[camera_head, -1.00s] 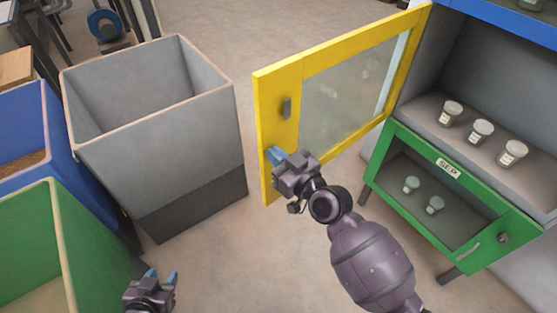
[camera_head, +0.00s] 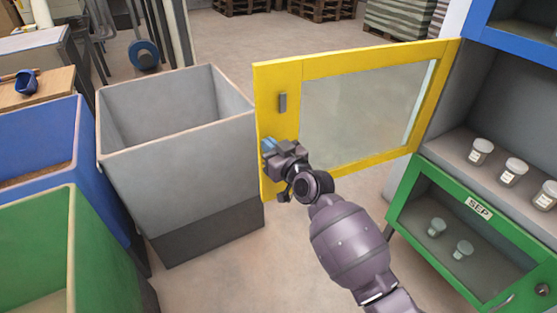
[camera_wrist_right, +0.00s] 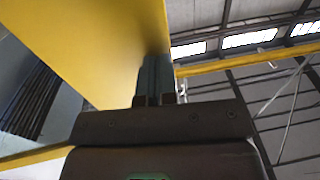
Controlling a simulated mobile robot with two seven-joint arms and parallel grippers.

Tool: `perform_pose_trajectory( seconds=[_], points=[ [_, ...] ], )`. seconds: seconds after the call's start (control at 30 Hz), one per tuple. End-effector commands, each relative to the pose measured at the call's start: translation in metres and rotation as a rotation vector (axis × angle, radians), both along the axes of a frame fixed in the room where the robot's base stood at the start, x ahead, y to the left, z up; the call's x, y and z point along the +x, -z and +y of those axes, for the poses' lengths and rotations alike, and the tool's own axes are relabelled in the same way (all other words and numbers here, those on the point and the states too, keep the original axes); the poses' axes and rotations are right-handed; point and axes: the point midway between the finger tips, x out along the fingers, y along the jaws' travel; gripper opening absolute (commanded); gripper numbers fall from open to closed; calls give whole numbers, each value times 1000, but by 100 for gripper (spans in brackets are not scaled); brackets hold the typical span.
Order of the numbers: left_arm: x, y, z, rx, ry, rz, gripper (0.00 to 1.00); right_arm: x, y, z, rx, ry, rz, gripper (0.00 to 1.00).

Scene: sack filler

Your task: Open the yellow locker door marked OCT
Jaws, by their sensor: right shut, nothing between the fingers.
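No OCT mark is readable on the side I see. The open compartment (camera_head: 470,105) at the right holds several small lidded jars. My left gripper is not in view.
A grey bin (camera_head: 180,165) stands just left of the door's free edge. Blue (camera_head: 40,130) and green (camera_head: 35,235) bins are further left. A shut green door marked SEP (camera_head: 479,207) is below the open compartment.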

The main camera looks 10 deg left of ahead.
Motion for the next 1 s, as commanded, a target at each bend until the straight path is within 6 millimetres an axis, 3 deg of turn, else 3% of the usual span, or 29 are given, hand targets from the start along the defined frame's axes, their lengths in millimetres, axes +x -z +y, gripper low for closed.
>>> perform_pose_trajectory(
  seconds=[0.6,1.0],
  points=[
    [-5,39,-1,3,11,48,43,76,6,43,-1,-2,4,0],
    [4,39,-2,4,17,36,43,94,0,52,1,-1,1,0]
  ],
)
